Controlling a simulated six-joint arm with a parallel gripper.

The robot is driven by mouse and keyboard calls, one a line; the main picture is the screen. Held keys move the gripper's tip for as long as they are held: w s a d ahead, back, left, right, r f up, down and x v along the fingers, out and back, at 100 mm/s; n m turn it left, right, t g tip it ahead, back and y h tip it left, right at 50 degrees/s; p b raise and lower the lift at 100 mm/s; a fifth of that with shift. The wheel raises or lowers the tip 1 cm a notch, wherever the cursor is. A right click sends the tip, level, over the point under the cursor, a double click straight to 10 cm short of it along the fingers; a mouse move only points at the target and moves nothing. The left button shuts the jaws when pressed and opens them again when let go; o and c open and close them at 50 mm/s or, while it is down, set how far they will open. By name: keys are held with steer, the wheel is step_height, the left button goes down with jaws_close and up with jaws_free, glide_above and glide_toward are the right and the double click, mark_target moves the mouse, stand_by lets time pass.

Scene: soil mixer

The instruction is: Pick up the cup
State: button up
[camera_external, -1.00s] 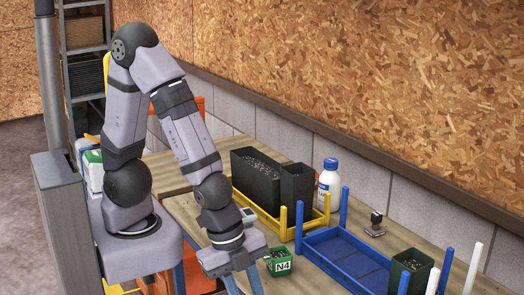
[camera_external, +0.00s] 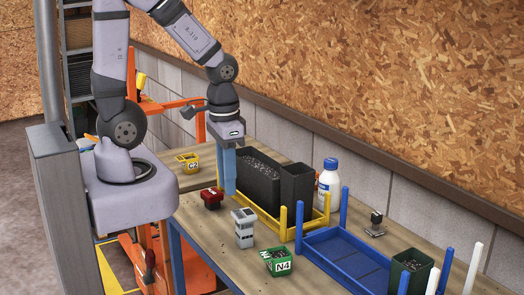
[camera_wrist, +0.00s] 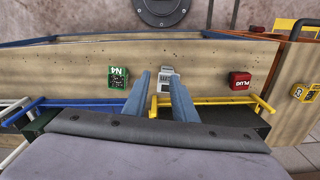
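Three small cups stand on the wooden table. The green cup marked N4 (camera_external: 278,263) holds dark granules; it also shows in the wrist view (camera_wrist: 118,78). My gripper (camera_external: 229,188) is above the table, beside the left end of the black bin. Its blue fingers (camera_wrist: 160,86) are apart with nothing between them that I see. The N4 cup is outside the fingers.
A grey-white device (camera_external: 244,228) stands between the red and green cups. A black bin (camera_external: 256,180) with granules sits in a yellow rack (camera_external: 290,230). A blue rack (camera_external: 340,250), a white bottle (camera_external: 328,184) and a dark green container (camera_external: 408,270) stand to the right.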

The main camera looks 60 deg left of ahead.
steer(key=w+d+f+g+b, duration=0.15)
steer(key=d+f+b, duration=0.25)
steer(key=f+b, duration=0.5)
steer(key=w+d+n, duration=0.2)
steer(key=n, duration=0.2)
steer(key=w+d+n+h, duration=0.1)
steer(key=w+d+n, duration=0.1)
steer(key=n, duration=0.3)
steer(key=w+d+n, duration=0.3)
steer(key=n, duration=0.2)
steer(key=shift+w+d+r+t+h, duration=0.1)
steer(key=shift+d+r+t+h, duration=0.05)
steer(key=shift+d+t+h, duration=0.15)
steer(key=n, duration=0.3)
steer(key=shift+n, duration=0.3)
